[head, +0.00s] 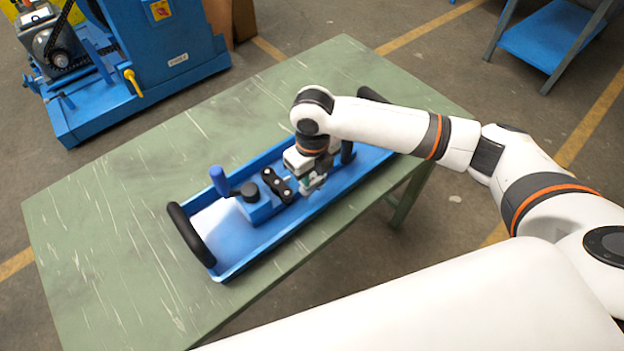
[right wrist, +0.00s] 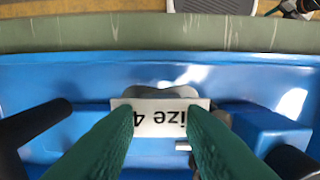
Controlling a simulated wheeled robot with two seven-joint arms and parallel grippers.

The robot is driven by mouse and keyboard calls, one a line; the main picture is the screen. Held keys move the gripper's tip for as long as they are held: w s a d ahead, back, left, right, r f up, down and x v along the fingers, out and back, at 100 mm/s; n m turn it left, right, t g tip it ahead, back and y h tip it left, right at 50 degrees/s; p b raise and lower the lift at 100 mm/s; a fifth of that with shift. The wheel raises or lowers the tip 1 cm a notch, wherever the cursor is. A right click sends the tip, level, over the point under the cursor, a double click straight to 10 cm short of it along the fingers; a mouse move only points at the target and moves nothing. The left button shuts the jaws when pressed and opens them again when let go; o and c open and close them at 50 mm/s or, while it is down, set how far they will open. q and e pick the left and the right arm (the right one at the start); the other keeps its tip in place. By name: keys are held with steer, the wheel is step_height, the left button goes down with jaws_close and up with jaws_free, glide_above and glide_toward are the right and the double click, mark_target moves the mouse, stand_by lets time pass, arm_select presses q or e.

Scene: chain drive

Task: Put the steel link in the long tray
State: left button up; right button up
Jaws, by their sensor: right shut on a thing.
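The long tray (head: 235,264) is blue with black end handles and lies on the green table. My right gripper (head: 312,184) is over the tray's interior, toward its right half. In the right wrist view its green fingers (right wrist: 163,115) are shut on a grey, rounded piece, the steel link (right wrist: 160,91), which carries a white "Size 4" label that shows upside down. The tray's blue floor and far wall (right wrist: 100,68) lie behind it. I cannot tell whether the link touches the floor. In the head view the gripper mostly hides it. My left gripper is not in view.
A blue block tool with a black knob (head: 250,190) and blue handle (head: 219,180) sits in the tray. A dark link-shaped piece (head: 277,185) is beside the gripper. The table (head: 100,230) is clear on the left. A blue machine (head: 170,45) stands behind.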

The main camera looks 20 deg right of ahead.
mark_target(313, 178)
steer(key=shift+f, duration=1.4)
steer(key=shift+f, duration=0.1)
steer(key=o, duration=1)
step_height(313, 178, up, 12)
steer(key=shift+r+b, duration=0.1)
steer(key=shift+b, duration=0.5)
